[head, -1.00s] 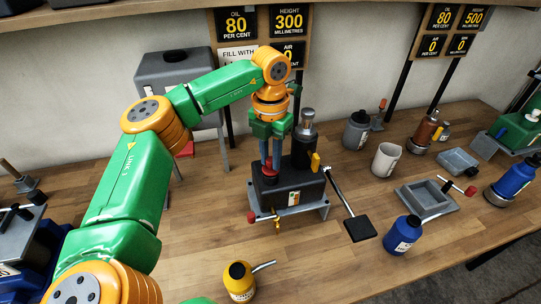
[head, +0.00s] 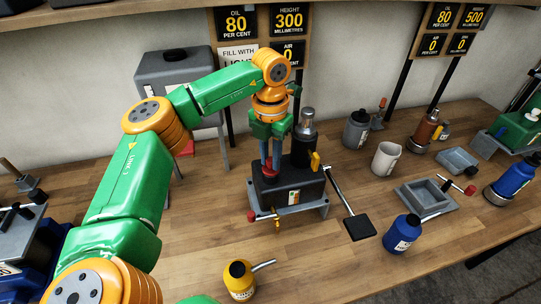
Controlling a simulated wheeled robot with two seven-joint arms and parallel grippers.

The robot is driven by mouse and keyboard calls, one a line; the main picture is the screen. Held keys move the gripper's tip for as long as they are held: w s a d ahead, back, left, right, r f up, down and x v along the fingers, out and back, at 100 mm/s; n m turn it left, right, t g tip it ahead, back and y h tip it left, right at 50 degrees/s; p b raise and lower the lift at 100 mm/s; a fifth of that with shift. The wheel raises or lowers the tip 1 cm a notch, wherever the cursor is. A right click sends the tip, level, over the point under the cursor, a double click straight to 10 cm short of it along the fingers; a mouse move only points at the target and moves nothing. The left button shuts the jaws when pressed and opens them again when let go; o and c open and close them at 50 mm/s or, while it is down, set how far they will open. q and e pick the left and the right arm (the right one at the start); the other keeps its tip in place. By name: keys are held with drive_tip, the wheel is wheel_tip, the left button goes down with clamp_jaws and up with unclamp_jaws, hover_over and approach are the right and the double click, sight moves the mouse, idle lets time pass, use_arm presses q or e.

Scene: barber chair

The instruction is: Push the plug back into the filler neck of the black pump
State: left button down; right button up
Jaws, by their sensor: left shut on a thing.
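The black pump (head: 290,197) stands on the wooden bench in the middle of the view, with a black cylinder and a metal ram at its back right. My left gripper (head: 270,168) points straight down over the left part of the pump's top, its fingers close to the top face. It is shut on the plug, of which only a small red part shows between the fingertips. The fingers hide the filler neck, so I cannot tell how far the plug sits in it. My right gripper is not in view.
A pump handle with a black pad (head: 359,227) lies right of the pump. A yellow oil can (head: 239,281) stands in front and a blue bottle (head: 402,235) at the right. Bare bench lies in front of the pump.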

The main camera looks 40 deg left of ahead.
use_arm(q)
drive_tip(key=shift+c, duration=0.8)
unclamp_jaws()
wheel_tip(320, 180, up, 2)
drive_tip(key=shift+r+p, duration=0.25)
drive_tip(key=shift+p, duration=0.9)
drive_tip(key=shift+r, duration=2.25)
clamp_jaws()
drive_tip(key=shift+f, duration=0.15)
